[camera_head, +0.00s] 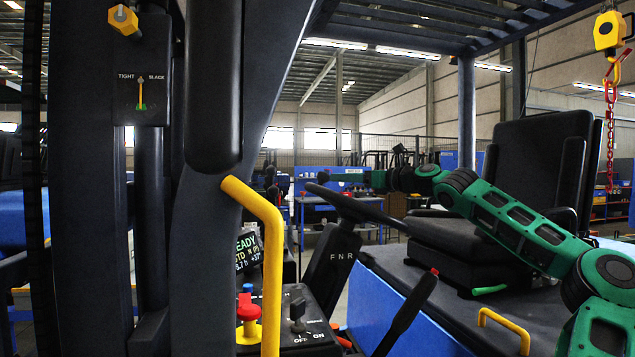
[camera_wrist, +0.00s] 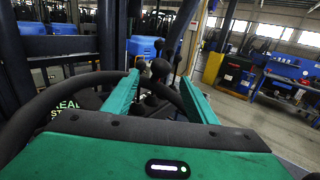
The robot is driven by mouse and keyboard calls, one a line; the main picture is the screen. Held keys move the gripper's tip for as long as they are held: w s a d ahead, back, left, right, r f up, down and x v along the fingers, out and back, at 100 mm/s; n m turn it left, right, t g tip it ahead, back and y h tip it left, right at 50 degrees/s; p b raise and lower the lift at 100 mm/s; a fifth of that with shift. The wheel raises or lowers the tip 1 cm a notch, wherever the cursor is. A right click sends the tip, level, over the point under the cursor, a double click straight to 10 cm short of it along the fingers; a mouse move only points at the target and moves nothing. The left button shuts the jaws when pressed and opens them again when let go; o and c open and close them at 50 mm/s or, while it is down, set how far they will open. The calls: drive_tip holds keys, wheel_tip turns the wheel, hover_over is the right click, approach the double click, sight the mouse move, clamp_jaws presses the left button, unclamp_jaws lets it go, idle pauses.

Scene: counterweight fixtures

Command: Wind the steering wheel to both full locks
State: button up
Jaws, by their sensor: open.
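The black steering wheel (camera_head: 345,203) is in the middle of the head view, seen nearly edge-on and tilted, above a dark column marked F N R. In the wrist view its rim (camera_wrist: 48,98) curves in from the left edge toward my fingers. My gripper (camera_wrist: 160,80) is open, with its two green fingers spread apart at the wheel. Dark round knobs (camera_wrist: 159,69) show between and beyond the fingertips; I cannot tell whether one belongs to the wheel. Contact with the rim cannot be told.
A yellow grab bar (camera_head: 268,250) and dark mast posts stand at the left. A console with a red knob (camera_head: 248,310) and a display (camera_head: 248,247) is beside the wheel. A black lever (camera_head: 408,315) rises below it. The black seat (camera_head: 535,165) is behind my arm.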

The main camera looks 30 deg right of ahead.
sight(323, 177)
drive_tip(key=x, duration=0.9)
drive_tip(key=shift+w, duration=0.3)
